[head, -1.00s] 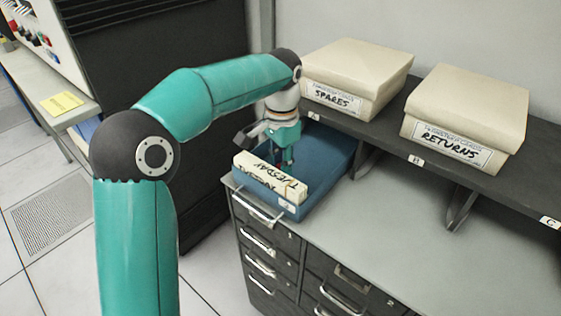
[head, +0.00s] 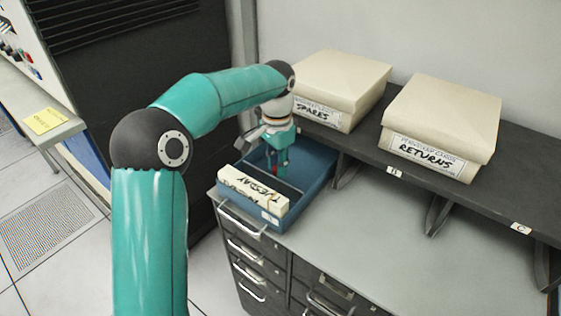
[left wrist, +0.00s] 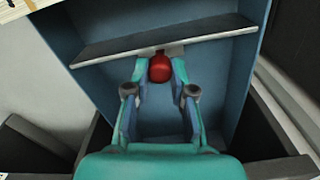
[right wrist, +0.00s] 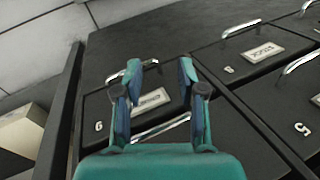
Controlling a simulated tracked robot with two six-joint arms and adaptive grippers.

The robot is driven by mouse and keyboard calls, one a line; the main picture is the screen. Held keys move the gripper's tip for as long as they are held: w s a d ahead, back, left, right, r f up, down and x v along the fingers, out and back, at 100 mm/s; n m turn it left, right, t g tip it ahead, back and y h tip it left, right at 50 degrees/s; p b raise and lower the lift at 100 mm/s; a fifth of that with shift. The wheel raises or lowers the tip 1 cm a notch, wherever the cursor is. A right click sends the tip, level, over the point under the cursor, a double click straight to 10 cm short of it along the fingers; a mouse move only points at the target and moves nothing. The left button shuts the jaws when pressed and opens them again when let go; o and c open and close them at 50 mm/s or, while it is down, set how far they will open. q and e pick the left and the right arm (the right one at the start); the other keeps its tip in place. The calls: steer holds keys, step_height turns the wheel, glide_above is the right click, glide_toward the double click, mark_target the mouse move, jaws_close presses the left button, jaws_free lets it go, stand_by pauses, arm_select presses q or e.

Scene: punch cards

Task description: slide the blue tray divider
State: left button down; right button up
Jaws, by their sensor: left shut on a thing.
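The blue tray (head: 318,188) stands on the left end of the grey cabinet top. Its divider (left wrist: 110,47) is a thin grey plate across the tray with a red knob (left wrist: 159,68) at its middle. My left gripper (head: 276,168) reaches down into the tray. In the left wrist view its fingers (left wrist: 160,75) are shut on the red knob. A block of cream cards (head: 250,191) marked TUESDAY stands at the tray's near end, apart from the gripper. My right gripper (right wrist: 160,68) is open and empty above dark drawer fronts.
Cream boxes marked SPARES (head: 341,88) and RETURNS (head: 442,122) sit on a dark shelf (head: 470,190) behind the tray. The grey cabinet top (head: 390,220) right of the tray is clear. Metal drawer handles (right wrist: 160,130) project below my right gripper.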

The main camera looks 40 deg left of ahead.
arm_select(q)
steer(key=c, duration=1.2)
jaws_free()
steer(key=shift+w+d, duration=0.1)
steer(key=shift+c, duration=0.2)
step_height(320, 180, up, 12)
steer(key=shift+f, duration=0.15)
